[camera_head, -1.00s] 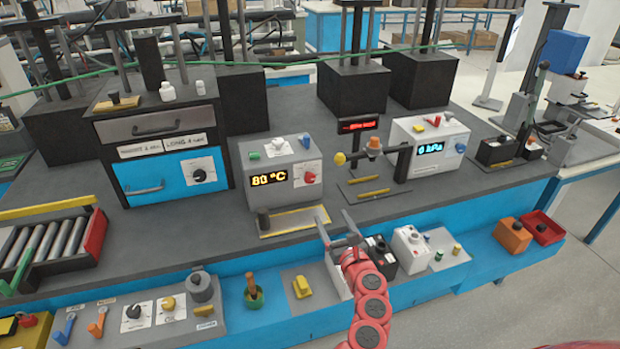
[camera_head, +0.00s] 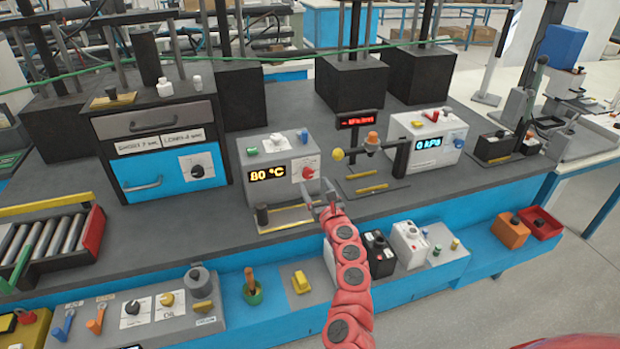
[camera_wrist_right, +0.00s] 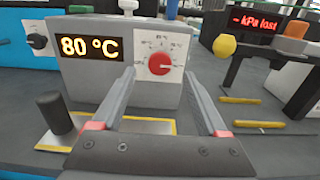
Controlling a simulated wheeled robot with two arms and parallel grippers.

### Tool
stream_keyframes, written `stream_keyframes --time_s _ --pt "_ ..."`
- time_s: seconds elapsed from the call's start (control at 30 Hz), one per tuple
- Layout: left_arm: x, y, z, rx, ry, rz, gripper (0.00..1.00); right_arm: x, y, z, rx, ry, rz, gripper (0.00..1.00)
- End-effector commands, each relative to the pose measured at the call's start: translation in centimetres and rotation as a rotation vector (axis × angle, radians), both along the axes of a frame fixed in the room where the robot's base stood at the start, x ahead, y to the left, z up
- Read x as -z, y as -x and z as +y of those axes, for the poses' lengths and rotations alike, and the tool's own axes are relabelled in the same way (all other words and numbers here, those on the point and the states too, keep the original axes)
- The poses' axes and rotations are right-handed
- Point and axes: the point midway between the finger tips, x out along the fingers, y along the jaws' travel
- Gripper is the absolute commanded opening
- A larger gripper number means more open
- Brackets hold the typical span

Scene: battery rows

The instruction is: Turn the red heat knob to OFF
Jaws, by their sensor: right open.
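The red heat knob (camera_head: 307,172) is on the front of a grey box (camera_head: 262,205) whose display (camera_head: 267,173) reads 80 °C. In the right wrist view the knob (camera_wrist_right: 159,64) sits on a white dial plate (camera_wrist_right: 163,45) with small markings I cannot read. My right gripper (camera_head: 319,197) is open and empty, in front of the box and a little below the knob. In the wrist view its two fingers (camera_wrist_right: 160,85) point at the box, with the knob between their directions and apart from them. My left gripper is not in view.
A yellow-edged plate with a dark post (camera_head: 262,215) lies before the box. To the right, a yellow ball (camera_head: 338,154) on a horizontal arm and a 0 kPa box (camera_head: 424,148) stand close. Switch panels (camera_head: 140,315) line the front.

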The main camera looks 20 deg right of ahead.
Motion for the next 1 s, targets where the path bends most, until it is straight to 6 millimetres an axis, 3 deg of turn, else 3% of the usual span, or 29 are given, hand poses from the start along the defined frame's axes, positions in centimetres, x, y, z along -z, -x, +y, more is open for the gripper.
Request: stream_keyframes --time_s 0.4,0.93,1.0 --pt "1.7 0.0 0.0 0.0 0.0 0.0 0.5 0.2 -4.2 0.3 -0.007 0.004 0.0 0.76" --pt "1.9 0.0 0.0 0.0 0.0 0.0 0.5 0.1 -5.0 0.0 0.001 -0.001 0.002 0.76" --pt "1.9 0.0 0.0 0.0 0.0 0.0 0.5 0.1 -5.0 0.0 0.001 -0.001 0.002 0.64"
